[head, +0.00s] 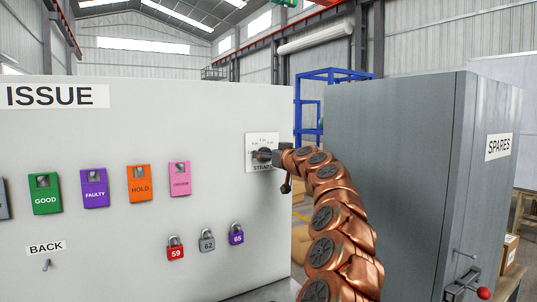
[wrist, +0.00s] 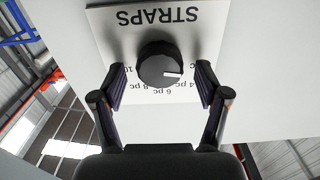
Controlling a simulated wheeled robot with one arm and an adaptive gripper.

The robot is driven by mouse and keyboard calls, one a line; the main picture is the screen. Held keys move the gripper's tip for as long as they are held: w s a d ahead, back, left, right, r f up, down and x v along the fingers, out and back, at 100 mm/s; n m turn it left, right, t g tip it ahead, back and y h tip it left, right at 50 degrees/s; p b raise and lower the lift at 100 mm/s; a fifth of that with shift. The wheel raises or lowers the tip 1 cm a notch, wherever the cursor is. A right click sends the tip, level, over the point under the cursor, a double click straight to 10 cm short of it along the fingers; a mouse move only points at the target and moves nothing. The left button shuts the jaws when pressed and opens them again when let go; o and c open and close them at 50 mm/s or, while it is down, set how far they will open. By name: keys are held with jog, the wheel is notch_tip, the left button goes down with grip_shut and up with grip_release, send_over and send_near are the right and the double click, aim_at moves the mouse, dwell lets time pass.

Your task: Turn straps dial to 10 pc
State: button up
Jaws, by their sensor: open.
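The straps dial is a round black knob (wrist: 158,62) on a white plate (wrist: 105,22) marked STRAPS, seen upside down in the wrist view. Its white pointer mark faces right, toward the lower-right labels. The labels 10, 8 pc, 6 pc and 4 pc curve below the knob; one at the right is partly hidden by a finger. My gripper (wrist: 161,85) is open, with one finger on each side of the knob and visible gaps between. In the head view the knob (head: 263,155) sits on the panel's right part, with my gripper (head: 278,156) at its right side.
A grey spares cabinet (head: 390,130) stands to the right of my arm. A blue frame (head: 300,105) shows behind the gap.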

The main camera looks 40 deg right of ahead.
jog(key=shift+c, duration=0.3)
jog(key=c, duration=1.1)
